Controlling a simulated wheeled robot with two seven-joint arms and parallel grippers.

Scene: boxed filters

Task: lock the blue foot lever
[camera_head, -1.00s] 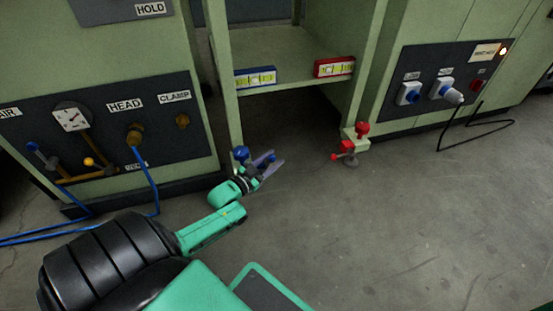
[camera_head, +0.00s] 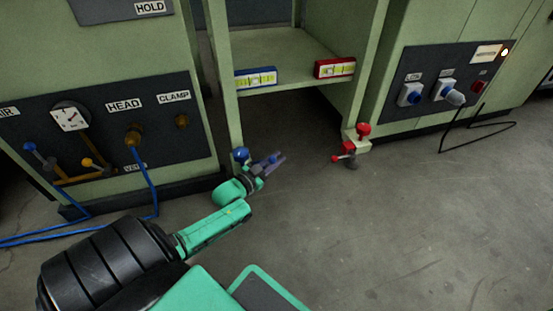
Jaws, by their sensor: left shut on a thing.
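The blue foot lever's round knob (camera_head: 241,154) shows at the foot of the shelf frame's left leg. My left gripper (camera_head: 274,160) is low beside this foot, just right of the knob. Its fingers are close together, shut on a small blue part that looks like the blue foot lever's handle. The gripper and wrist hide most of the lever, so its exact angle cannot be told. My right gripper is not in view.
A red foot lever (camera_head: 347,157) with a red knob (camera_head: 363,129) stands at the right leg. A blue hose (camera_head: 147,178) hangs at left. The middle floor is clear.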

